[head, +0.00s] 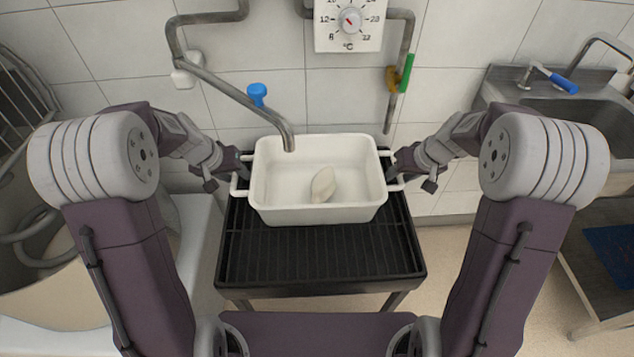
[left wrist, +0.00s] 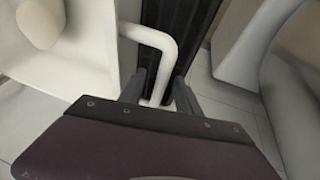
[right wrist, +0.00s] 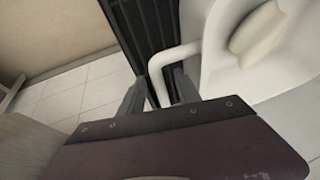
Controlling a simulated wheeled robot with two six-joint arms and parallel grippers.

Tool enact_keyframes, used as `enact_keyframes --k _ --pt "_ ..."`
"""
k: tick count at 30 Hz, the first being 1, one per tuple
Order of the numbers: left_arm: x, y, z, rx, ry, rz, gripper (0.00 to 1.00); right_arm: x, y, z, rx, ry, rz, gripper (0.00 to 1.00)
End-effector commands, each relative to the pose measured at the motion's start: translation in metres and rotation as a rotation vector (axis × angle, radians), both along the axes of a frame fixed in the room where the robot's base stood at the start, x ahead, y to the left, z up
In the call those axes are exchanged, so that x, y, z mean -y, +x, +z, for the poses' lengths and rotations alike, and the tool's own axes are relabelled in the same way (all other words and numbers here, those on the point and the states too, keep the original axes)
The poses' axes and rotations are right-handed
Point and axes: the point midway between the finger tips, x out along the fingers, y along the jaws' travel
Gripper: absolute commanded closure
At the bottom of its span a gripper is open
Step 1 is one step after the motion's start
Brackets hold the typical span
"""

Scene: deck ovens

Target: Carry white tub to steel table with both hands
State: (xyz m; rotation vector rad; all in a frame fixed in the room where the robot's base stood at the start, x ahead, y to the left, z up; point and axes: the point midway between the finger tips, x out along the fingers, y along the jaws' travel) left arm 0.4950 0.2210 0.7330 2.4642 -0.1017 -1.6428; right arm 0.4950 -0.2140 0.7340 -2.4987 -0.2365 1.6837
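The white tub (head: 281,212) stands on a black ribbed stand (head: 320,262), with a pale lump (head: 323,184) like dough inside. It has a bar handle on each side. My left gripper (head: 228,173) is at the left handle; in the left wrist view the handle (left wrist: 165,55) passes between its two parted fingers (left wrist: 160,90). My right gripper (head: 397,173) is at the right handle; in the right wrist view that handle (right wrist: 165,62) lies between its parted fingers (right wrist: 156,90). Both grippers look open around the handles. A steel surface (head: 584,222) with a blue patch is at the right edge.
A pipe spout (head: 289,140) with a blue knob hangs close over the tub's back left rim. A steel sink (head: 570,118) stands at the right. A large bowl-like vessel (head: 50,290) is at the left. Open floor (head: 470,250) lies right of the stand.

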Motion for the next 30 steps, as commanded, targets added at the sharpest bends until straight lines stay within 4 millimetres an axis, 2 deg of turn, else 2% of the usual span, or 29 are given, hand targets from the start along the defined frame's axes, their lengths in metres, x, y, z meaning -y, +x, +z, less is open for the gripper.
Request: enact_keyframes --k 3,7,18,19,21,23,30 --pt "0.003 0.007 -0.017 -0.002 0.000 0.000 0.60 -0.004 0.007 -0.017 -0.002 0.000 0.000 0.60" --pt "0.005 0.012 -0.029 -0.001 0.000 0.000 0.60 -0.006 0.012 -0.028 0.000 0.000 0.000 0.60" --pt "0.006 0.015 -0.033 0.001 0.001 0.001 0.60 -0.007 0.014 -0.033 0.001 -0.001 0.000 0.60" --pt "0.006 0.015 -0.033 0.001 0.001 0.001 0.66 -0.007 0.014 -0.033 0.001 -0.001 0.000 0.66" --pt "0.006 0.015 -0.033 0.001 0.001 0.001 0.85 -0.007 0.014 -0.033 0.001 -0.001 0.000 0.85" --pt "0.006 0.015 -0.033 0.001 0.001 0.001 1.00 -0.007 0.014 -0.033 0.001 -0.001 -0.001 1.00" --pt "0.005 0.014 -0.033 0.001 0.001 0.001 1.00 -0.007 0.014 -0.033 0.001 -0.001 -0.001 1.00"
